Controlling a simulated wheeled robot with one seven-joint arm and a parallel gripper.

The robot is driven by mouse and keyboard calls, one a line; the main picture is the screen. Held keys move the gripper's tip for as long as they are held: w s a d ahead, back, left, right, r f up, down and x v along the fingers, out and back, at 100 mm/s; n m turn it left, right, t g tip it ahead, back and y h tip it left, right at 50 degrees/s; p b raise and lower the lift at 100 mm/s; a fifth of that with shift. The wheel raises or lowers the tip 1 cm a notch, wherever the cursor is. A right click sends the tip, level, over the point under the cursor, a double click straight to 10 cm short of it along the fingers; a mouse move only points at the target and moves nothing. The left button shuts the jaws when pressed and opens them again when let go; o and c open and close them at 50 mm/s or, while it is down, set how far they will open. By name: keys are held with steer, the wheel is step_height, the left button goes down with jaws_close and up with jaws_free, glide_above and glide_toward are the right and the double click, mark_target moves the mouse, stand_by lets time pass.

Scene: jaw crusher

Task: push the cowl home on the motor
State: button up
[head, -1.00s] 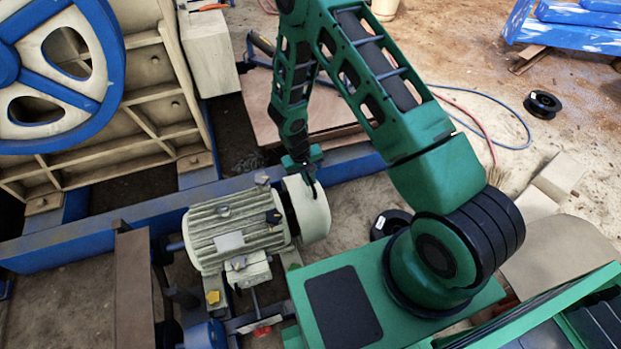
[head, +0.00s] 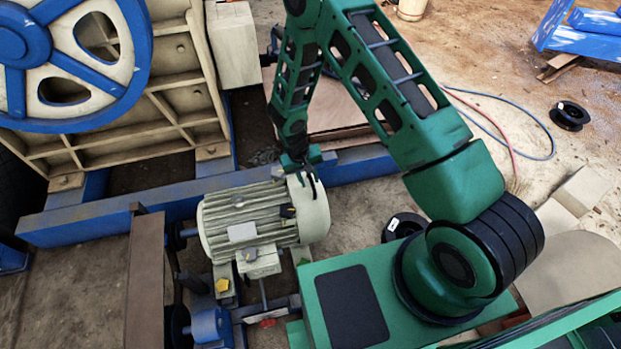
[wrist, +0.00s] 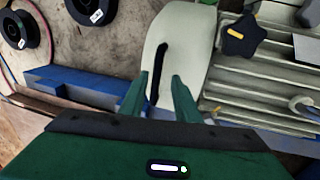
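The ribbed cream motor (head: 225,224) stands left of my arm's base in the head view; its ribs also show at the right in the wrist view (wrist: 262,92). The pale rounded cowl (head: 314,212) sits against the motor's right end, with no clear dark gap between them. In the wrist view the cowl (wrist: 182,38) carries a dark upright strip (wrist: 159,72), a slot or a bar; I cannot tell which. My gripper (head: 303,176) is at the cowl's top. Its fingers (wrist: 159,84) are apart, one on each side of the strip, and neither visibly grips it.
A blue beam (head: 110,218) runs behind the motor. The crusher's blue wheel (head: 25,55) and ribbed frame stand at the upper left. A brown bar (head: 145,280) is left of the motor. Black spools (head: 569,115) and hoses lie on the floor to the right.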

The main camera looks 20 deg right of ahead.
steer(key=shift+r, duration=0.1)
step_height(320, 180, up, 10)
steer(key=a, duration=0.2)
steer(key=shift+r, duration=0.15)
stand_by(0.5)
